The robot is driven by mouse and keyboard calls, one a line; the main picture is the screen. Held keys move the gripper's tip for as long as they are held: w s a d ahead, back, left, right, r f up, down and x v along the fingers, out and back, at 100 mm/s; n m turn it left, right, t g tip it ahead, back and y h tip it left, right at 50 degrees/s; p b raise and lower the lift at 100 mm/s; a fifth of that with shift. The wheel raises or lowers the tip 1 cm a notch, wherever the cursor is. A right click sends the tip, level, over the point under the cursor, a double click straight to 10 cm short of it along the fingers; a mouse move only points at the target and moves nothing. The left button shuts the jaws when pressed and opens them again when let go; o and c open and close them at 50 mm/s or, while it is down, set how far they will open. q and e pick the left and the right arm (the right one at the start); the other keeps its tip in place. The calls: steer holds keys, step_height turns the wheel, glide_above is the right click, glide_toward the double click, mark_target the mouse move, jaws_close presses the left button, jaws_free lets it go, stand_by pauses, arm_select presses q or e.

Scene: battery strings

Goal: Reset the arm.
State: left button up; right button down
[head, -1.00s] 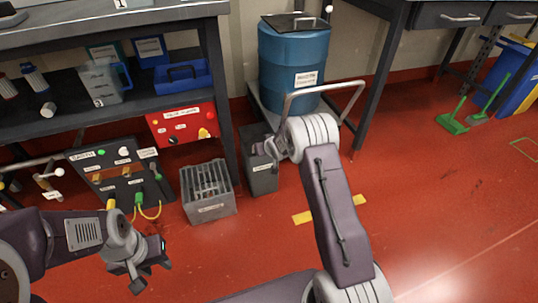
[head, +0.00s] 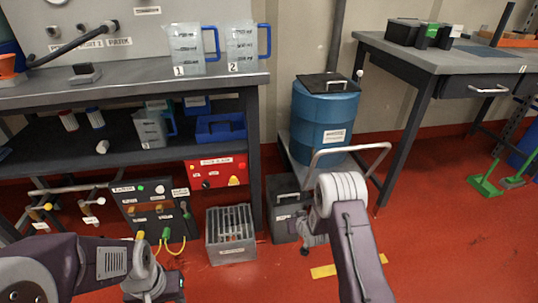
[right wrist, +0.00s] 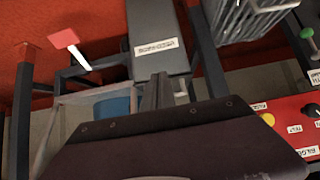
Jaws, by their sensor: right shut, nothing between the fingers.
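My right arm comes up from the bottom of the head view. Its gripper (head: 308,247) hangs down left of the pale wrist joint, in front of a dark grey box (head: 285,195). In the right wrist view the right gripper's fingers (right wrist: 157,92) are together and empty, below the white label of a grey box (right wrist: 158,62). My left gripper (head: 150,293) is low at the left of the head view, below the panel with yellow and green leads (head: 153,208). Its fingertips are partly cut off by the bottom edge, so its opening is unclear.
A blue drum (head: 322,118) stands on a cart with a pale handle (head: 350,148). A grey slotted crate (head: 231,250) stands on the red floor. A workbench (head: 130,96) holds two numbered jugs. A red panel (head: 216,172) is beneath its shelf. Open floor (head: 440,245) lies at right.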

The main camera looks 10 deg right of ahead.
steer(key=a+r+t+p, duration=0.1)
steer(key=a+r+p, duration=0.1)
steer(key=r, duration=1)
steer(key=a+r+t+p, duration=0.1)
steer(key=a+r+p, duration=0.15)
steer(key=r, duration=1.05)
steer(key=s+f+g+p, duration=0.3)
steer(key=s+g, duration=0.8)
steer(key=s, duration=1.9)
step_height(320, 180, up, 36)
steer(key=p, duration=3.6)
steer(key=shift+w+p, duration=0.2)
steer(key=shift+p, duration=0.1)
